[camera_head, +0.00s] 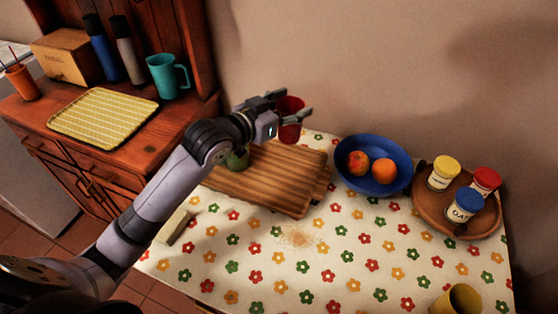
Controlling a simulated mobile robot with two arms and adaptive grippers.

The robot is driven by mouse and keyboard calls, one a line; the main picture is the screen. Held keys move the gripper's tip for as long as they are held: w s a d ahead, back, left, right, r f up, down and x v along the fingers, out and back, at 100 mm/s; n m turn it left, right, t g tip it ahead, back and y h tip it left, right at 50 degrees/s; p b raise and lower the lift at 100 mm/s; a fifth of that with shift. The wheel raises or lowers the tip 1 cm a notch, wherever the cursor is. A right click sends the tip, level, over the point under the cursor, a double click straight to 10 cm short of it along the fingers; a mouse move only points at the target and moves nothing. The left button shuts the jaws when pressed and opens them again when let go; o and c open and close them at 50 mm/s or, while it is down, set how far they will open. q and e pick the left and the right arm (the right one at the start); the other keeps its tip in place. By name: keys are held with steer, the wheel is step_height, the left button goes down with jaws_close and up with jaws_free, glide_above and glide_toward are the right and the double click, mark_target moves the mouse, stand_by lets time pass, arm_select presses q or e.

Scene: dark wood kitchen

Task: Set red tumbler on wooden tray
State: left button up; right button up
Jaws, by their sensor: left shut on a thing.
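My left gripper (291,104) is shut on the red tumbler (290,130), with one finger on each side near its rim. The tumbler looks about upright, at the back edge of the table by the wall. Its base is close to the back corner of a striped rectangular wooden board or tray (275,180); I cannot tell whether it touches anything below. A round brown wooden tray (426,210) stands at the right and holds jars with yellow, red and blue lids. My right gripper is not in view.
A blue bowl (346,183) with fruit stands between the board and the round tray. A green item (238,160) is partly hidden behind my left arm. A yellow cup (461,300) is at the front right. Crumbs (298,238) lie on the flowered cloth, otherwise clear in front.

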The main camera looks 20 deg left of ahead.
arm_select(q)
steer(key=shift+f+b, duration=0.55)
steer(key=shift+f, duration=7.45)
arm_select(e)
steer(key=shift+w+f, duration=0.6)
arm_select(q)
steer(key=shift+f, duration=0.1)
steer(key=o, duration=1.2)
steer(key=shift+c, duration=0.2)
steer(key=shift+o, duration=0.2)
